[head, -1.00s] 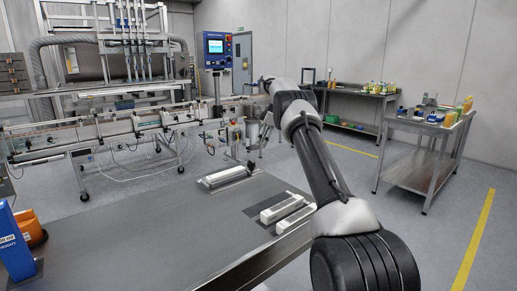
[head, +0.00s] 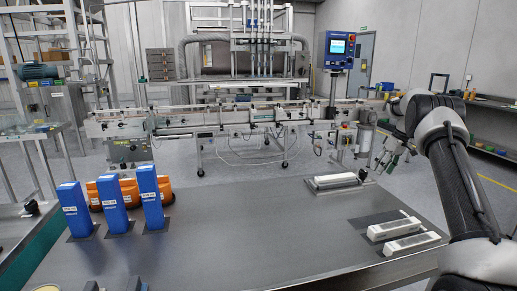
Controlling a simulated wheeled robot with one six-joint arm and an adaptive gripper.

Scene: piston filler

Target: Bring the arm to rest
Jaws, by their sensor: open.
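My arm rises at the right edge of the head view and bends at a dark joint, reaching away over the far right side of the grey table (head: 270,240). My gripper (head: 391,158) is small and dark at the far end of the arm, beyond the table's back right corner. Its jaws are open, and I see nothing held in them. Its fine outline is hard to make out against the machinery behind it.
Several blue boxes (head: 114,206) stand at the table's left with orange objects (head: 95,194) behind. Pale bars lie on the right, including a front one (head: 412,243); another (head: 334,181) lies at the back. The conveyor (head: 225,118) runs behind. The table's middle is clear.

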